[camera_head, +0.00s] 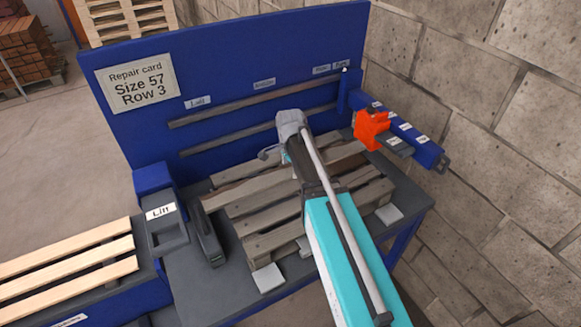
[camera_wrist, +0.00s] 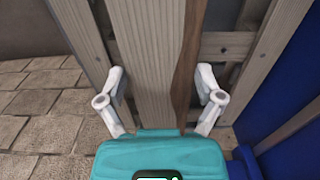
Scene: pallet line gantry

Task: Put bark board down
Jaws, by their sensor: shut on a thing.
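In the wrist view the bark board (camera_wrist: 145,62) is a pale grey-brown plank with a dark brown bark strip along its right edge. My gripper (camera_wrist: 160,88) has one white finger on each side of it and is shut on it. A worn grey pallet (camera_head: 257,243) lies on the bench in the head view, below my arm. My gripper (camera_head: 268,153) is over its far part, mostly hidden by my wrist. I cannot pick out the bark board there. In the wrist view weathered slats (camera_wrist: 280,50) lie behind the board; the gap to them is unclear.
A blue back panel (camera_head: 235,65) carries a repair card (camera_head: 136,81) reading "Size 57 Row 3" and two long strips. An orange tool (camera_head: 371,129) sits by a blue rail (camera_head: 425,148) at right, near the block wall (camera_head: 500,190). A "Lift" holder (camera_head: 164,230) and pale pallet (camera_head: 65,270) stand left.

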